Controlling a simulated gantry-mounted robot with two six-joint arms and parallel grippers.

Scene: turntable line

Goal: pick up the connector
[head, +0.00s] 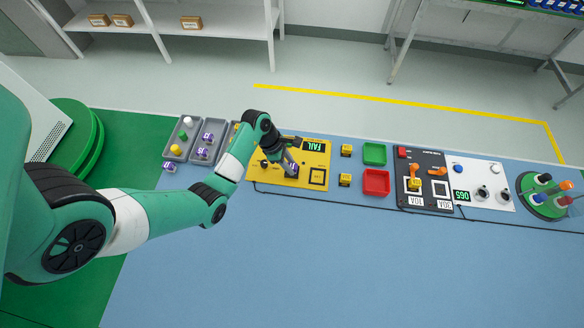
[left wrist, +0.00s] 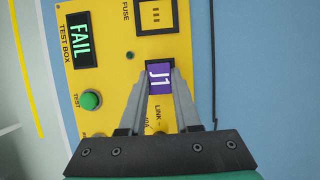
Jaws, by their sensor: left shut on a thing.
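The purple connector (left wrist: 159,80), marked J1, sits at a dark slot beside the LINK lettering on the yellow test box (left wrist: 110,18). My left gripper (left wrist: 159,90) is shut on it, with one finger on each side. I cannot tell whether the connector is seated in the slot or just above it. In the head view, my left gripper (head: 291,168) is over the yellow test box (head: 262,178), whose display reads FAIL, and mostly hides the connector. My right gripper is not in view.
Grey bins (head: 178,152) with small parts, some purple, stand left of the test box. To its right are small yellow blocks (head: 345,180), a green tray (head: 375,146), a red tray (head: 364,190), a dark panel (head: 433,160) and a turntable (head: 535,206). The front blue table is clear.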

